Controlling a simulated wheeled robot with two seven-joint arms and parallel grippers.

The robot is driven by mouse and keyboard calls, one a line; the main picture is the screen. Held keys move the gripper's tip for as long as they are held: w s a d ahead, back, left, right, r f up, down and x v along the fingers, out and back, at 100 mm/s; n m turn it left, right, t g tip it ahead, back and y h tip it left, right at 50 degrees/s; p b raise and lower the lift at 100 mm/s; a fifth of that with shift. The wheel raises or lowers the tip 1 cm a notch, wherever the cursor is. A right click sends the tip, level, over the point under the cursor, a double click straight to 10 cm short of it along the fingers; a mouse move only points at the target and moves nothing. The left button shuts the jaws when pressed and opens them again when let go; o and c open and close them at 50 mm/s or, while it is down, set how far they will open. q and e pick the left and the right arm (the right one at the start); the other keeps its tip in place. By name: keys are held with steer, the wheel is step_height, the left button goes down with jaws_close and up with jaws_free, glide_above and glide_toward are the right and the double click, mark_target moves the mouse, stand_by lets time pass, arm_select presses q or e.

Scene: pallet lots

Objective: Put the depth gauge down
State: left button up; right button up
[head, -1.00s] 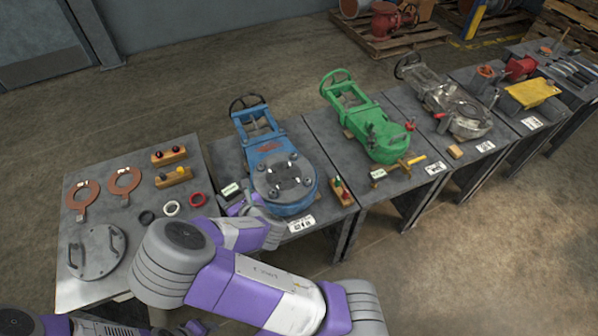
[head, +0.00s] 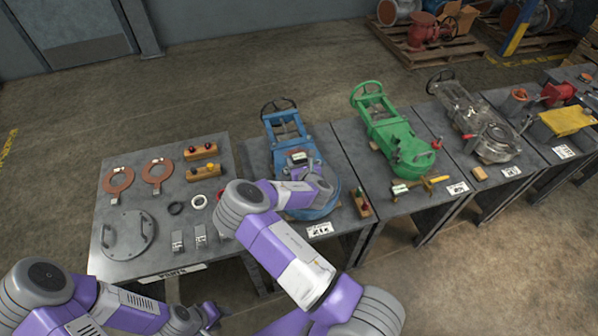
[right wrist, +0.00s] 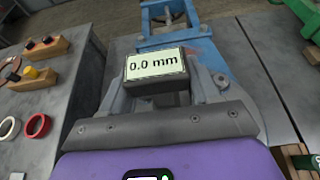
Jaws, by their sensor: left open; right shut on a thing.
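The depth gauge (right wrist: 155,66) is a dark block with a pale display reading 0.0 mm in the right wrist view. It also shows in the head view (head: 298,156), over the blue valve (head: 281,130). My right gripper (head: 301,172) is shut on the gauge, above the valve body. I cannot tell whether the gauge touches the valve. My left gripper (head: 209,315) is open, low in the head view in front of the left table, away from the gauge.
The left table (head: 140,262) holds copper rings, a round plate with handles (head: 127,234), wooden blocks with knobs (head: 203,172), small rings and grey blocks. A small wooden block (head: 361,204) stands right of the blue valve. A green valve (head: 398,140) lies on the table to the right.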

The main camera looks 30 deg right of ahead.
steer(key=shift+f+b, duration=0.5)
steer(key=shift+f, duration=1.7)
steer(key=shift+f, duration=0.1)
steer(key=o, duration=1.1)
steer(key=shift+f, duration=0.2)
steer(key=o, duration=0.4)
steer(key=shift+r, duration=0.1)
steer(key=shift+s+a+r, duration=0.1)
steer(key=shift+s+r, duration=0.1)
steer(key=shift+r, duration=0.05)
steer(key=p+v, duration=0.2)
steer(key=v, duration=0.9)
steer(key=shift+s, duration=0.35)
